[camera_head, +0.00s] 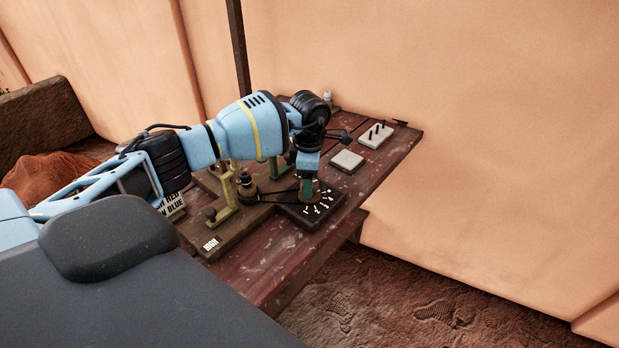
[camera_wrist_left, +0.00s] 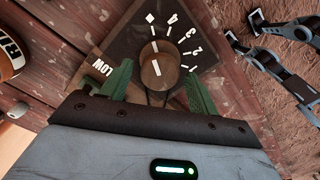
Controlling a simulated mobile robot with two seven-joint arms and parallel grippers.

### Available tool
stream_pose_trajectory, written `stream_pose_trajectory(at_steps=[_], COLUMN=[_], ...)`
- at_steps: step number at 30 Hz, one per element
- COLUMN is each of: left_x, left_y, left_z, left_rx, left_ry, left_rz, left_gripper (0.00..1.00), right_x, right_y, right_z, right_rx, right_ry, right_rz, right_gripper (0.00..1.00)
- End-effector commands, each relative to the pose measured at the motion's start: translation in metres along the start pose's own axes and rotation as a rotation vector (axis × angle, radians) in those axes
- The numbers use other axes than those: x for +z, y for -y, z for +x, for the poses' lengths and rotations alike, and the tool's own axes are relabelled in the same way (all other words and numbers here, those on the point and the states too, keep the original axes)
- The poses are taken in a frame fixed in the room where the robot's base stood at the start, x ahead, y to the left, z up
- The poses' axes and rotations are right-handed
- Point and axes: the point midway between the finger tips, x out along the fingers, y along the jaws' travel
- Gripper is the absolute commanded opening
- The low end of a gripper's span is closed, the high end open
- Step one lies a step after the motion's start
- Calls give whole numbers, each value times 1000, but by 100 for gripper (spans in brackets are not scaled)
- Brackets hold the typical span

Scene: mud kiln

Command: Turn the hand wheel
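I cannot tell for sure whether this knob is the hand wheel. In the head view the dial plate (camera_head: 318,206) lies at the table's right front edge, and my left gripper (camera_head: 307,190) points down over it, hiding the knob. In the left wrist view the green fingers of my left gripper (camera_wrist_left: 160,76) are apart, one on each side of the knob, with gaps visible. My right gripper is not in view.
The worn red wooden table (camera_head: 285,262) carries a board labelled HIGH (camera_head: 211,244) with a brass-coloured frame (camera_head: 228,190) left of the dial. A pale block (camera_head: 347,160) and a pegged block (camera_head: 376,135) lie behind. A clay wall (camera_head: 480,120) stands at the right.

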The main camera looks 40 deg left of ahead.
Motion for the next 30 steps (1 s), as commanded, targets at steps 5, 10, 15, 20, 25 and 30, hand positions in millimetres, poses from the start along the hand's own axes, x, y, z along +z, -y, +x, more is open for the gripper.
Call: stream_pose_trajectory(at_steps=[5, 10, 15, 20, 25, 30], left_x=[0, 0, 1, 0, 0, 0], left_y=[0, 0, -1, -1, 0, 0], left_z=[0, -3, -22, -48, -69, -78], left_rx=[0, 1, 4, 3, 1, 0], left_ry=[0, 1, 3, 1, 1, 0], left_rz=[1, 1, 2, 0, 0, 1], left_gripper=[64, 64, 64, 64, 64, 64], right_x=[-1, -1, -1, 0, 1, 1], right_y=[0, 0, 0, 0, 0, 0], right_z=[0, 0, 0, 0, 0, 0], right_rx=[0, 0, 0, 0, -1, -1], right_ry=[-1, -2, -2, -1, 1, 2], right_rz=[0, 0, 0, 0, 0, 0], right_gripper=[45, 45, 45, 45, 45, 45])
